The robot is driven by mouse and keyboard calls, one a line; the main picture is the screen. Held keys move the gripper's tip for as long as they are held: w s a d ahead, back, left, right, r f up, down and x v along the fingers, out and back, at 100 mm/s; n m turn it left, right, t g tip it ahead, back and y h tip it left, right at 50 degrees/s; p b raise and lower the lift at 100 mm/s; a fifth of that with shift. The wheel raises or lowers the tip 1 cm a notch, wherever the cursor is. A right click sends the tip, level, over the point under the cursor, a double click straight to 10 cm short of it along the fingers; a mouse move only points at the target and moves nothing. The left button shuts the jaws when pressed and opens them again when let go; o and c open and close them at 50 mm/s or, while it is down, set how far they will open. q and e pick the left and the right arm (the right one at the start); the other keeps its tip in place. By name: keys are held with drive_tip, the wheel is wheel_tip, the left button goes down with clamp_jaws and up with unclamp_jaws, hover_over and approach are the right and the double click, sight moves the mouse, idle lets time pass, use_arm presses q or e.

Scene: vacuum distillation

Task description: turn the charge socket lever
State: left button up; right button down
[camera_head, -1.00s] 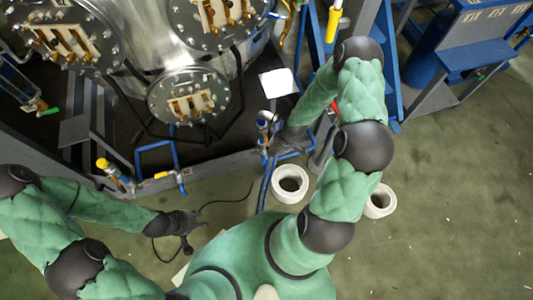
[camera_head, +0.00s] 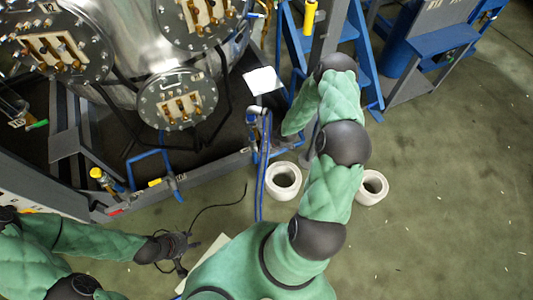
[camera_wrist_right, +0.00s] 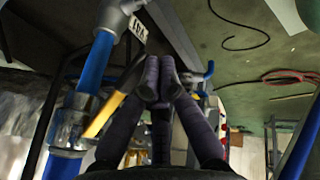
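A yellow lever handle (camera_wrist_right: 105,114) shows in the right wrist view, beside a blue pipe (camera_wrist_right: 96,62) with a metal fitting (camera_wrist_right: 70,122). I take it for the charge socket lever, but cannot be sure. My right gripper (camera_wrist_right: 161,88) has its dark fingertips together; the handle's upper end passes beside or behind the left finger, and contact cannot be told. In the head view the right gripper is hidden behind its own arm. My left gripper (camera_head: 182,257) is open and empty, low over the floor at the lower left.
A steel vessel with round flanges (camera_head: 178,98) stands at the upper left on a dark frame. Yellow-handled valves (camera_head: 97,173) sit along its front edge. Blue stairs (camera_head: 357,45) stand behind my right arm. The floor at right is clear.

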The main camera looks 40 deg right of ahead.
use_arm(q)
drive_tip(key=shift+w+f, duration=0.2)
drive_tip(key=shift+f, duration=0.05)
use_arm(e)
drive_tip(key=shift+w+d+f, duration=0.1)
drive_tip(key=shift+w+f, duration=0.6)
drive_tip(key=shift+f, duration=0.05)
drive_tip(key=shift+w, duration=0.1)
use_arm(q)
drive_tip(key=shift+s, duration=0.1)
